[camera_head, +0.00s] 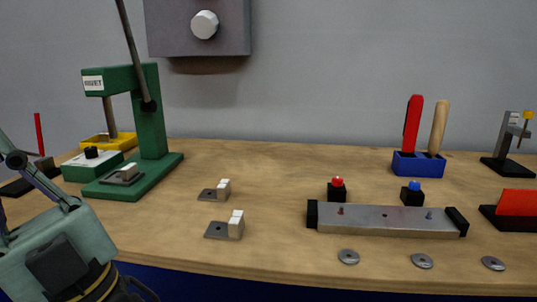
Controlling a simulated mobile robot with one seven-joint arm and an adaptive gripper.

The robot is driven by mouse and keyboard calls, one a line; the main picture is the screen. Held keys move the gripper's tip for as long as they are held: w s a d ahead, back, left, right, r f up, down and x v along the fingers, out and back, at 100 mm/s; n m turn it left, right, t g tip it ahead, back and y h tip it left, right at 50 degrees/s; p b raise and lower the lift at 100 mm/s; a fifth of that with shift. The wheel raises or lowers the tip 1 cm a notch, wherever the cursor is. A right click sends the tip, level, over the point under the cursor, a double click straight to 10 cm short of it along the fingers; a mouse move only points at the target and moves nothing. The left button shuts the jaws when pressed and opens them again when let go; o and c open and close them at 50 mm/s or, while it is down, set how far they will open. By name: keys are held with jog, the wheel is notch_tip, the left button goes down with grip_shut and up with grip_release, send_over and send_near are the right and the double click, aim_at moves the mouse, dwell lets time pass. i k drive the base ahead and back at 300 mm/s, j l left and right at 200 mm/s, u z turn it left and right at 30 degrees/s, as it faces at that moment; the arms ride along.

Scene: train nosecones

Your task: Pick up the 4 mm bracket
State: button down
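Two small grey metal brackets with white blocks at one end lie flat on the bench, left of centre. One is farther back (207,194) and one nearer the front (218,230). A similar bracket (125,176) rests on the base of the green press. No size marking can be read, so I cannot tell which is the 4 mm one. My gripper (32,190) is at the lower left, apart from the loose brackets and to their left. Its finger ends are partly out of frame, so I cannot tell whether it is open.
The green press (152,125) stands at the back left. A metal bar fixture (385,218), red-knobbed block (338,192) and blue-knobbed block (412,196) sit right of centre. Several washers (348,257) lie in front. A blue tool holder (417,165) is behind. Bench space around the loose brackets is clear.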

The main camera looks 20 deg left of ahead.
aim_at(129, 172)
jog(key=u, duration=1.35)
jog(key=l+u, duration=0.6)
jog(key=u, duration=0.2)
